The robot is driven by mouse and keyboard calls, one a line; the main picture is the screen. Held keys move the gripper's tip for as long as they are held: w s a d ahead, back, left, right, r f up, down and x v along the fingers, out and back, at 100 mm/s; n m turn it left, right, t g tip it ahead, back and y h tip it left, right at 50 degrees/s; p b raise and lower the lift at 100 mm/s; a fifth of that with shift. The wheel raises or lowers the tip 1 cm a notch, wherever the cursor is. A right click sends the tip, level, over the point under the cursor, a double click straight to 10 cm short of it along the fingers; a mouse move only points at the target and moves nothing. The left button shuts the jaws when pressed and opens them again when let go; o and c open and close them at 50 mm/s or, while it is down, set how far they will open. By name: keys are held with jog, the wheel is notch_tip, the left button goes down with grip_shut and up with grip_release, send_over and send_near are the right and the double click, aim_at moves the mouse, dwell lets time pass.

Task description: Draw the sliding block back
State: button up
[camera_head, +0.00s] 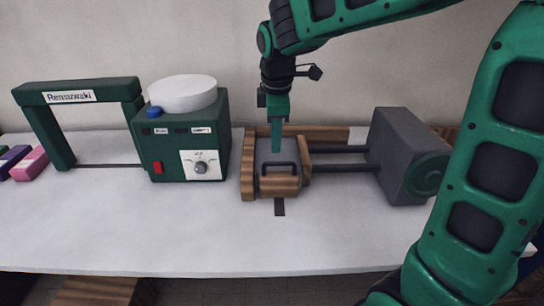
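The sliding block (280,186) seems to be the wooden piece with a grey inside and a dark handle (279,169) on its front. It sits at the left end of two dark rails (342,167), which run right to a grey housing (393,150) with a green round cap. My gripper (277,151) points straight down over the block's grey part, behind the handle as seen here. Its fingers look like one narrow teal piece, so their opening is not clear. I cannot tell whether the tips touch the block.
A green machine (215,140) with a white round top, red switch and dial stands left of the block. A green arch (88,94) labelled "Rensuwaki" and coloured blocks (29,163) are farther left. My arm crosses the right side. The table's front strip (180,235) is clear.

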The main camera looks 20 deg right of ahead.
send_over(279, 179)
jog(key=w, duration=0.2)
notch_tip(279, 179, down, 8)
jog(key=shift+r, duration=0.25)
